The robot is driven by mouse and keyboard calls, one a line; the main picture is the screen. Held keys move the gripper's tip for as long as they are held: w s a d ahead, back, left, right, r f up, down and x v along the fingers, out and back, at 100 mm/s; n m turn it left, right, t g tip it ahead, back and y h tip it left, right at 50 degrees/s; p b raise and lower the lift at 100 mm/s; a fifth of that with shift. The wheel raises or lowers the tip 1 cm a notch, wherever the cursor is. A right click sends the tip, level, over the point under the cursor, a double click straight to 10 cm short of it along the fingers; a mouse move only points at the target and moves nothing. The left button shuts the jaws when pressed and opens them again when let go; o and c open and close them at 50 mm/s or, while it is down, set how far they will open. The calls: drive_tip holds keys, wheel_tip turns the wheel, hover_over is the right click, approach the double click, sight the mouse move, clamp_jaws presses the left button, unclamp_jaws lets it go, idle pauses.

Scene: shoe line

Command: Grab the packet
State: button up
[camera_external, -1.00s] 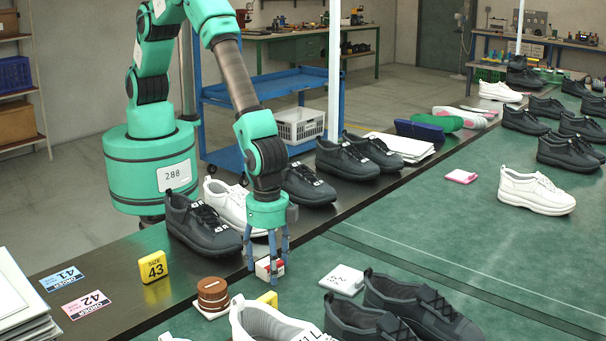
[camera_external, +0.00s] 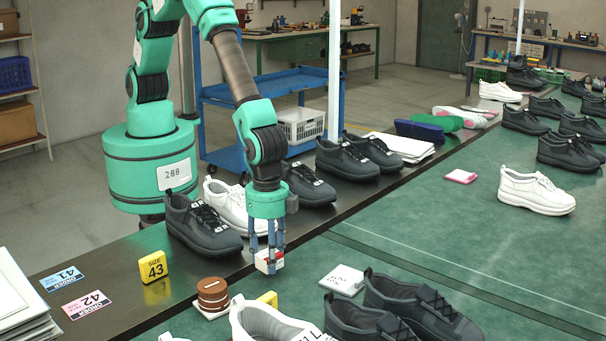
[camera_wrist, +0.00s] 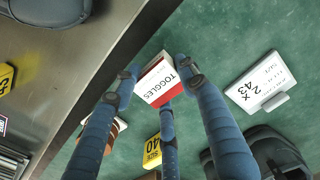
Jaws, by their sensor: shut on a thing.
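The packet (camera_external: 269,262) is a small white and red box. In the wrist view the packet (camera_wrist: 158,84) shows the word "TOGGLES" on its face. My gripper (camera_external: 268,258) points down with its blue fingers closed around the packet. In the wrist view my gripper (camera_wrist: 160,82) has fingers against the packet's sides, with another finger below it. The packet is near the seam between the dark bench edge and the green surface. I cannot tell for sure whether it is clear of the surface.
A brown round stack (camera_external: 212,293) and a yellow size 43 sign (camera_external: 153,267) stand to the left. A white card marked 43 (camera_wrist: 260,82) lies to the right. Dark shoes (camera_external: 203,225) stand behind my gripper; a white shoe (camera_external: 262,322) is in front.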

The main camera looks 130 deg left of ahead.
wheel_tip(320, 180, up, 8)
drive_tip(key=shift+f+p, duration=0.25)
drive_tip(key=shift+p, duration=0.4)
